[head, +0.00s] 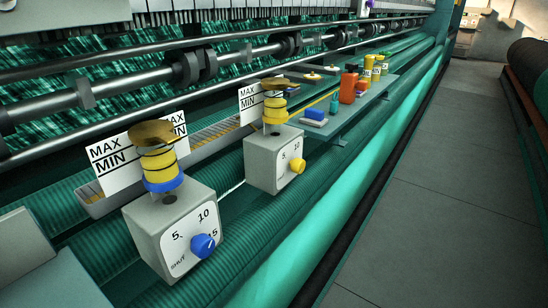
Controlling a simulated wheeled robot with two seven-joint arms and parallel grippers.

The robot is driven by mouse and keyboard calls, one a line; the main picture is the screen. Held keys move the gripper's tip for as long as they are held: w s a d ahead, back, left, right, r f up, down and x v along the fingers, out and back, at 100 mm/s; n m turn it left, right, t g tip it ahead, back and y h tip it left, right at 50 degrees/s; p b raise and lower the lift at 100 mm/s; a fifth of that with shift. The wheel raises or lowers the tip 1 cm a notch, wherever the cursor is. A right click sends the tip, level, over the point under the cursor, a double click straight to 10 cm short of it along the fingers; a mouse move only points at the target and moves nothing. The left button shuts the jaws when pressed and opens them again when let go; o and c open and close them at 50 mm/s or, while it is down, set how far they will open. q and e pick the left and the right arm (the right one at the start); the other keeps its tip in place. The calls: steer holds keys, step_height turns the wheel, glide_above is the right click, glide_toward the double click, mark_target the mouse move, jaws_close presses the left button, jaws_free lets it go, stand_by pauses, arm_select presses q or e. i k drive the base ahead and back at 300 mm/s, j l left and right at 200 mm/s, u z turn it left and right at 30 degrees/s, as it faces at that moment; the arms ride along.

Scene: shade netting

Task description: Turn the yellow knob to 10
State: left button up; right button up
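The yellow knob (298,165) sits on the front face of the farther grey box (264,165), near the middle of the picture. Its white dial shows a 5 and a 10 above the knob; the other marks are too small to read surely. I cannot tell which mark the knob points to. A blue knob (205,246) sits on the nearer grey box (147,237), whose dial shows SHUT, 5, 10 and 15, the last partly hidden by the knob. Neither of my grippers is in view.
Stacks of yellow rings (158,160) with MAX/MIN cards (116,165) stand above the boxes. A ledge (336,128) behind holds several small coloured items. Machine bars and green netting run along the left. A grey floor walkway (440,190) is clear on the right.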

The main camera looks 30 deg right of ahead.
mark_target(297, 166)
steer(key=z, duration=1.3)
